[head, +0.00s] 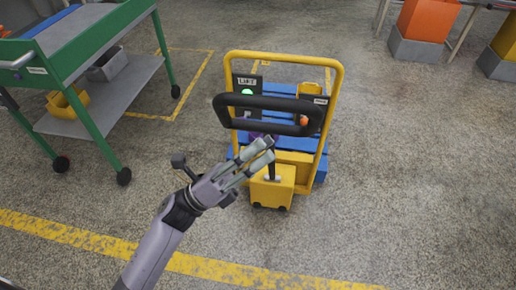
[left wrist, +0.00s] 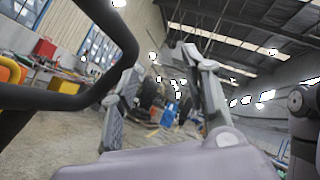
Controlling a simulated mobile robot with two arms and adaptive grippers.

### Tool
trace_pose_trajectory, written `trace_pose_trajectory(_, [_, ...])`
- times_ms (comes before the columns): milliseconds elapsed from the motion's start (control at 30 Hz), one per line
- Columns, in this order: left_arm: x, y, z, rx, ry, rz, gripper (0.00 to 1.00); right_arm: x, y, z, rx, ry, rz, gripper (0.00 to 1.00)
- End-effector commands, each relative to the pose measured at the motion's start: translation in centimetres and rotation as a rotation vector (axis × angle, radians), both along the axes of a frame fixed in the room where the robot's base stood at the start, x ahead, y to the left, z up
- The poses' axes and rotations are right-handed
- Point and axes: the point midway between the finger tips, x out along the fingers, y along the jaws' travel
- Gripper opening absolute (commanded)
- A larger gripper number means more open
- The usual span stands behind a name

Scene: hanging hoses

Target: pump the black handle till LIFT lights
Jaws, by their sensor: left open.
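The black handle (head: 266,101) is a rounded loop at the front of a yellow-framed truck (head: 337,110), on a dark shaft rising from a yellow pump block (head: 272,190). A green light (head: 247,92) glows on the dark panel under the label LIFT (head: 247,82). My left gripper (head: 266,153) is open and empty, below the loop and close to the shaft; I cannot tell whether it touches the shaft. In the left wrist view, the handle (left wrist: 125,40) curves at the left, outside the spread fingers (left wrist: 168,85). My right gripper is not in view.
Blue slats (head: 285,90) and small items lie behind the frame. A green cart (head: 110,35) with a grey lower shelf stands at the left. Orange (head: 427,18) and yellow blocks stand at the back right. The concrete floor is clear at the right, with yellow lines.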

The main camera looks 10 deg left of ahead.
Motion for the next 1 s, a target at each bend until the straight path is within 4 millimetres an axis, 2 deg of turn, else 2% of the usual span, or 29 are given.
trace_pose_trajectory(167, [-0.4,0.7,-0.7,0.002,0.003,0.001,0.43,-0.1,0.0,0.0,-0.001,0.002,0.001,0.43])
trace_pose_trajectory(500, [-3.0,5.6,-4.8,0.002,0.006,0.002,0.43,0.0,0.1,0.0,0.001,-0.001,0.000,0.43])
trace_pose_trajectory(700, [-4.2,7.8,-6.6,0.002,0.003,0.001,0.43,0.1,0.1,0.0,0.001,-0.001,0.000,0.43])
trace_pose_trajectory(1000, [-4.7,8.5,-7.1,0.000,-0.001,-0.001,0.43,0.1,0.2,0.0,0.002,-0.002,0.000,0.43])
